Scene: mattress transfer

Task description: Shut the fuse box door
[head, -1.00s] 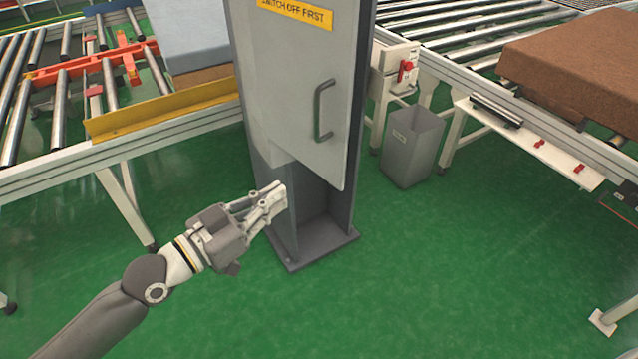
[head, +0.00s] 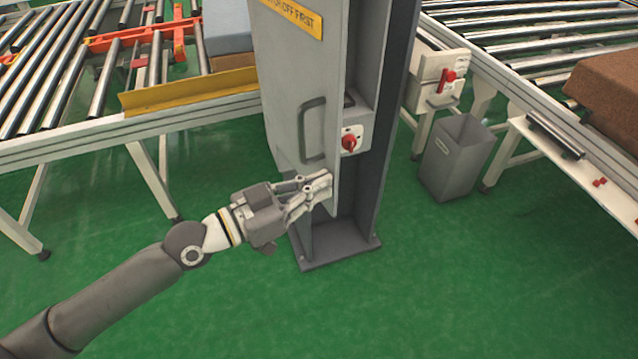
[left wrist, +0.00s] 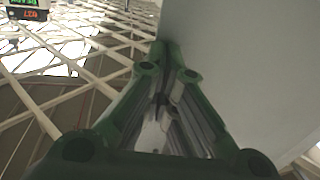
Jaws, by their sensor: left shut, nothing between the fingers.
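The fuse box (head: 398,90) is a tall grey cabinet at the centre of the head view. Its grey door (head: 285,85), with a yellow label and a bar handle (head: 312,130), stands part open. A red rotary switch (head: 349,141) shows inside, past the door's free edge. My left gripper (head: 328,184) is shut and empty. Its fingertips overlap the door's lower free corner in the picture; I cannot tell whether they touch. In the left wrist view a plain pale panel (left wrist: 245,60), likely the door, stands right beside the fingers. My right gripper is out of view.
A roller conveyor (head: 70,70) with a yellow rail (head: 185,94) lies to the left. A grey bin (head: 456,158) and another conveyor (head: 535,50) with a brown mattress (head: 605,90) stand to the right. The green floor in front is clear.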

